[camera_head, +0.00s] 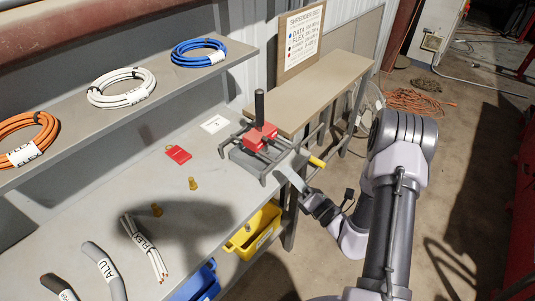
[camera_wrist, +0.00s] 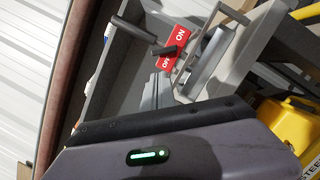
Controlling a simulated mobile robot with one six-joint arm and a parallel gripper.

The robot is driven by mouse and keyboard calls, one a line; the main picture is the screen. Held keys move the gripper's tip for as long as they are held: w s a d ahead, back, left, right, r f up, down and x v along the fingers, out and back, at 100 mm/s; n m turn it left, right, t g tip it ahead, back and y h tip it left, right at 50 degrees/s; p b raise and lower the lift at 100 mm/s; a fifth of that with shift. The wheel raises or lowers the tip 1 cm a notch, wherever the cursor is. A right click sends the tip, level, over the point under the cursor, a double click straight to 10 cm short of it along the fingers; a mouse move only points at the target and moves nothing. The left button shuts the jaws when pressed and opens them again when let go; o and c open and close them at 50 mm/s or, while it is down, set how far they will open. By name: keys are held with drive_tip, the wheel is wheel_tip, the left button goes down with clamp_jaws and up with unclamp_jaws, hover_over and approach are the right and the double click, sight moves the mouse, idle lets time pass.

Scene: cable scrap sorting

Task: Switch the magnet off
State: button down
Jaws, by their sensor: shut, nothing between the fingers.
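The magnet unit is a red block (camera_head: 261,136) on a grey frame with dark bars, at the far right end of the bench. Its black-gripped lever (camera_head: 259,108) stands upright in the head view. My gripper (camera_head: 284,172) is shut and empty, just to the right of and below the unit, near the bench edge. I cannot tell whether it touches the frame.
A yellow-ended bar (camera_head: 317,161) sticks out right of the unit. A red tag (camera_head: 178,154), brass pieces and cut cables lie on the bench (camera_head: 95,217). A yellow bin (camera_head: 253,229) and a blue bin (camera_head: 198,284) hang below. Cable coils lie on the shelf.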

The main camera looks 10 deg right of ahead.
sight(260, 142)
drive_tip(key=b+x, duration=0.1)
drive_tip(key=x, duration=0.9)
drive_tip(key=shift+b, duration=0.3)
